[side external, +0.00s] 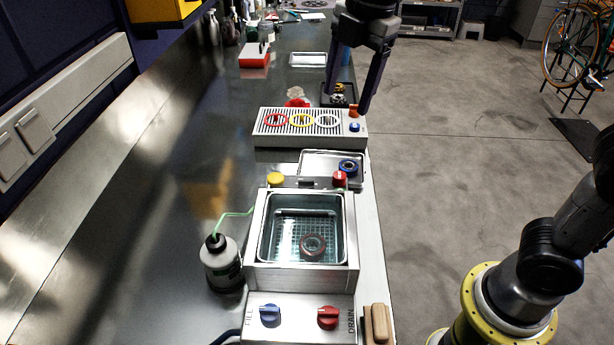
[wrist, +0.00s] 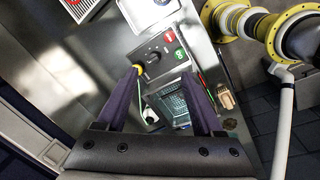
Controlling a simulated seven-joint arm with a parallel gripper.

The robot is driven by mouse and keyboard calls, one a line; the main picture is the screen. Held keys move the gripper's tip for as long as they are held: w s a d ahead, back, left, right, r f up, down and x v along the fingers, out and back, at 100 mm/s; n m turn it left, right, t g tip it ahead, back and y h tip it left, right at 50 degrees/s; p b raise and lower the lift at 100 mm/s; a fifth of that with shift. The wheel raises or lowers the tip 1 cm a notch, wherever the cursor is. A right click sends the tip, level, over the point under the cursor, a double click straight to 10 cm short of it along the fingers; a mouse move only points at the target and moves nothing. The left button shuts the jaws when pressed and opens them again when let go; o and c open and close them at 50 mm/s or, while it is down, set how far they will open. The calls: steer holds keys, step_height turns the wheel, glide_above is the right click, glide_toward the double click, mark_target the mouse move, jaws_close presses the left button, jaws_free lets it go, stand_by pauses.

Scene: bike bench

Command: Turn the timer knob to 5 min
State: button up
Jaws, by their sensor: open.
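A steel cleaner (side external: 352,270) with a water-filled basin and a basket stands on the bench. A dark panel (wrist: 160,50) beside its basin shows in the wrist view, with a black round knob (wrist: 153,55), apparently the timer knob, a red button (wrist: 168,37) and a green one (wrist: 179,53). The knob's dial markings and pointer are too small to read. In the side view I see only this panel's back, and the knob is hidden. My gripper (side external: 344,108) is open and empty, well beyond the panel, near a slotted steel box (side external: 310,136). It also shows in the wrist view (wrist: 161,72).
A blue knob (side external: 270,315) and a red drain knob (side external: 328,317) are in front. A bottle (side external: 222,265) stands left. A shallow tray (side external: 318,158) lies behind the cleaner.

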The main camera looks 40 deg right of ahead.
steer(key=n+g, duration=0.1)
glide_above(307, 180)
step_height(307, 180, down, 4)
step_height(307, 180, down, 14)
steer(key=shift+f, duration=0.1)
jaws_close()
stand_by(0.4)
